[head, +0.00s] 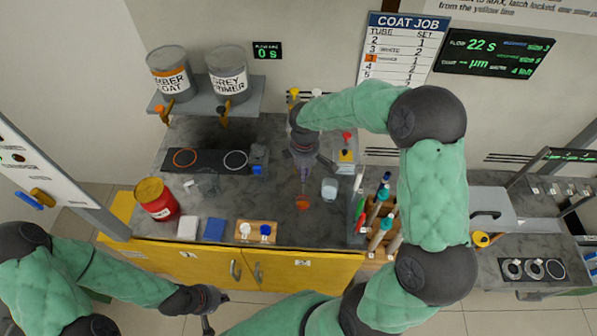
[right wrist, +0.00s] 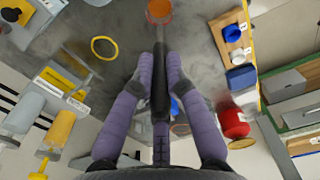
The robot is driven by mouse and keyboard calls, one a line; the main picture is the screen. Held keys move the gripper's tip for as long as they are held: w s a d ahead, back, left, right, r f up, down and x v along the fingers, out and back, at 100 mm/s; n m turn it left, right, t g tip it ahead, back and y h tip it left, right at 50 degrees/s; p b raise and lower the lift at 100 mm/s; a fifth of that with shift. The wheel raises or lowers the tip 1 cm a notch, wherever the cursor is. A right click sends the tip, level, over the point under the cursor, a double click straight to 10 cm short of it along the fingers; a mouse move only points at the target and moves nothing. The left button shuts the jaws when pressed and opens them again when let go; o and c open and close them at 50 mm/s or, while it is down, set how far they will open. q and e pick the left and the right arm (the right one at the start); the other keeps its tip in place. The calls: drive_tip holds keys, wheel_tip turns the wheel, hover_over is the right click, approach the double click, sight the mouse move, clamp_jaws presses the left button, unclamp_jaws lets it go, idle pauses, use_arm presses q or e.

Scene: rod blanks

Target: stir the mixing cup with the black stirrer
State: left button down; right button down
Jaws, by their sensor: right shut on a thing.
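The mixing cup (head: 302,203) holds something orange and stands on the grey worktop near its front; it also shows at the top of the right wrist view (right wrist: 160,12). My right gripper (head: 304,170) points down above the cup. It is shut on the black stirrer (right wrist: 160,80), seen between its purple fingers in the right wrist view. The stirrer's far end reaches toward the cup; I cannot tell whether it is inside. My left gripper (head: 208,312) is low at the front, away from the worktop; its fingers are too unclear to judge.
A clear cup (head: 329,189) stands right of the mixing cup. A rack of coloured tubes (head: 380,222) is further right. A red can (head: 156,199), a blue block (head: 214,229) and a wooden holder (head: 257,233) line the left front. Two paint tanks (head: 228,75) sit on a shelf behind.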

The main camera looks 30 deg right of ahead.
drive_tip(key=shift+f, duration=0.35)
drive_tip(key=b, duration=0.4)
hover_over(303, 192)
drive_tip(key=shift+w+d+f, duration=0.15)
drive_tip(key=shift+f, duration=2.1)
drive_tip(key=shift+f+b, duration=1.6)
drive_tip(key=shift+f, duration=1.05)
